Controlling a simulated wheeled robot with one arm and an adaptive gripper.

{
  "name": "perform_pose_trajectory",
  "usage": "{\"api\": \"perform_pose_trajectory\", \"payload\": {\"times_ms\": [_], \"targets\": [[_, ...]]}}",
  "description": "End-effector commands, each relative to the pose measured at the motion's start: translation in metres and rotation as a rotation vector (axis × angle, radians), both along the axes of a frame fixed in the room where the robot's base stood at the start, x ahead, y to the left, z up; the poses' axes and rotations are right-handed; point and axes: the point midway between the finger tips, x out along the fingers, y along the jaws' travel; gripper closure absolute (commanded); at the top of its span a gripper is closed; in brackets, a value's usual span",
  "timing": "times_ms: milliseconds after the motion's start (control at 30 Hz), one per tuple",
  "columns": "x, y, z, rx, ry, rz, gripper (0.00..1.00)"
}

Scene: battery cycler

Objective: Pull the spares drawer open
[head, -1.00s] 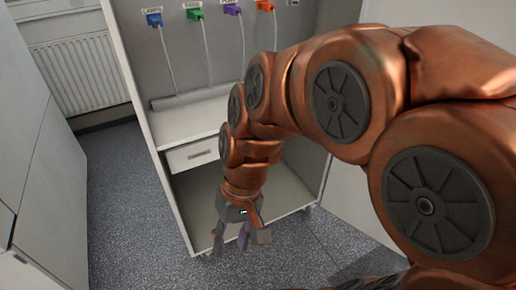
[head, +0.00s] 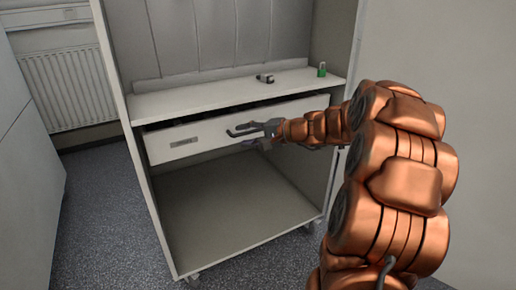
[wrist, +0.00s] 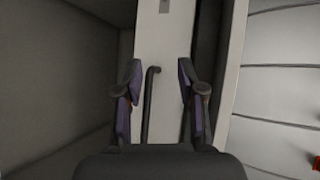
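The spares drawer (head: 215,140) is a wide white front under the cabinet shelf, with a grey label plate (head: 184,142) at its left. A dark gap runs along its top edge; I cannot tell exactly how far out it stands. Its dark bar handle (head: 240,132) has a bent end. My gripper (head: 264,135) is at the handle from the right. In the wrist view, the handle (wrist: 150,105) lies between the two fingers of my gripper (wrist: 160,88), nearer the left one, with space visible on both sides. The fingers are open. Part of the handle is hidden by my gripper.
The shelf (head: 200,99) above holds a green padlock (head: 321,70) and a small grey-black item (head: 265,78). The compartment (head: 235,200) below the drawer is empty. A radiator (head: 65,90) stands back left. The floor (head: 100,215) in front and left is clear.

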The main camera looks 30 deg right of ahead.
Motion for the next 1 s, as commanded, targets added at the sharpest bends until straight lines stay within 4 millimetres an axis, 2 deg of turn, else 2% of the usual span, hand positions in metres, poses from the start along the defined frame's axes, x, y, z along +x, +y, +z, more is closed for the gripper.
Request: {"api": "perform_pose_trajectory", "payload": {"times_ms": [33,100,200,300,433,800,1000], "targets": [[0.004,-0.029,-0.020,0.020,-0.023,-0.058,0.61],[0.008,-0.060,-0.027,0.036,-0.054,-0.120,0.61],[0.009,-0.092,-0.032,0.053,-0.088,-0.186,0.61],[0.009,-0.110,-0.035,0.063,-0.105,-0.222,0.61],[0.015,-0.115,-0.037,0.068,-0.111,-0.236,0.61],[0.062,-0.098,-0.045,0.064,-0.111,-0.231,0.61],[0.078,-0.093,-0.048,0.065,-0.111,-0.233,0.61]]}}
